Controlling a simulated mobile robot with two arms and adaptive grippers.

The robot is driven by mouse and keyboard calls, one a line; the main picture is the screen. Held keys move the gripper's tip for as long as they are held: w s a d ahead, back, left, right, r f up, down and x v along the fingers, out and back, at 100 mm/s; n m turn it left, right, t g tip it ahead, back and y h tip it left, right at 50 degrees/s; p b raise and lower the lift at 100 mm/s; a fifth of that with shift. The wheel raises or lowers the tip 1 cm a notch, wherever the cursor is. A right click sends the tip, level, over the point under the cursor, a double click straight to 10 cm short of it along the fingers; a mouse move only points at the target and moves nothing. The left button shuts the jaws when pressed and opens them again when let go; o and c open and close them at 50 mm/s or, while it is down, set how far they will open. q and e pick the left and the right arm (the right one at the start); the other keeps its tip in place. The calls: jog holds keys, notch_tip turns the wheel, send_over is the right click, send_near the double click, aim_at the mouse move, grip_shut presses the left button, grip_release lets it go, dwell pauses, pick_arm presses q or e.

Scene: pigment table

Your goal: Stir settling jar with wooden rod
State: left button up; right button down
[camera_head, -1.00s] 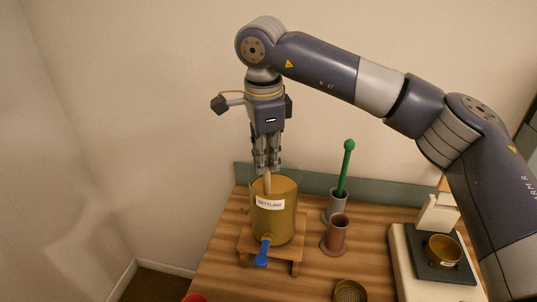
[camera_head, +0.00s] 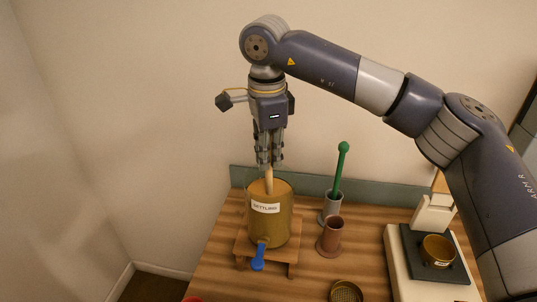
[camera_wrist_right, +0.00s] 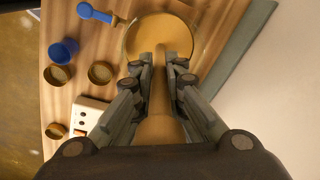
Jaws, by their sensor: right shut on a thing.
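The settling jar (camera_head: 271,229) is a brass-coloured cylinder with a white "SETTLING" label and a blue tap (camera_head: 259,255) low on its front. It stands upright on a small wooden stand (camera_head: 294,252). My right gripper (camera_head: 269,164) points down above the jar's open top, shut on the pale wooden rod (camera_head: 269,180). The rod's lower end goes inside the jar and is hidden. In the right wrist view the gripper (camera_wrist_right: 159,62) reaches toward the jar's round mouth (camera_wrist_right: 184,28), with the rod between its fingers. My left gripper is not in view.
Right of the jar stand a grey holder (camera_head: 331,206) with a green-knobbed pestle (camera_head: 339,170) and a brown cup (camera_head: 330,236). A sieve-like bowl (camera_head: 346,292) lies at the front. A scale (camera_head: 452,269) carrying a brass bowl (camera_head: 437,250) sits farther right.

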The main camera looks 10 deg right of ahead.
jog(key=shift+s+a+r+p, duration=0.1)
jog(key=shift+s+r+p, duration=0.1)
jog(key=shift+r+p, duration=1.6)
jog(key=shift+s+a+r+p, duration=0.2)
jog(key=shift+r+p, duration=0.8)
jog(key=shift+r, duration=1.6)
jog(key=shift+s+d+r+p, duration=0.1)
jog(key=shift+s+r+p, duration=0.15)
jog(key=shift+r+p, duration=1.55)
jog(key=shift+s+a+r, duration=0.1)
jog(key=shift+s+r, duration=0.05)
jog(key=shift+r, duration=1.4)
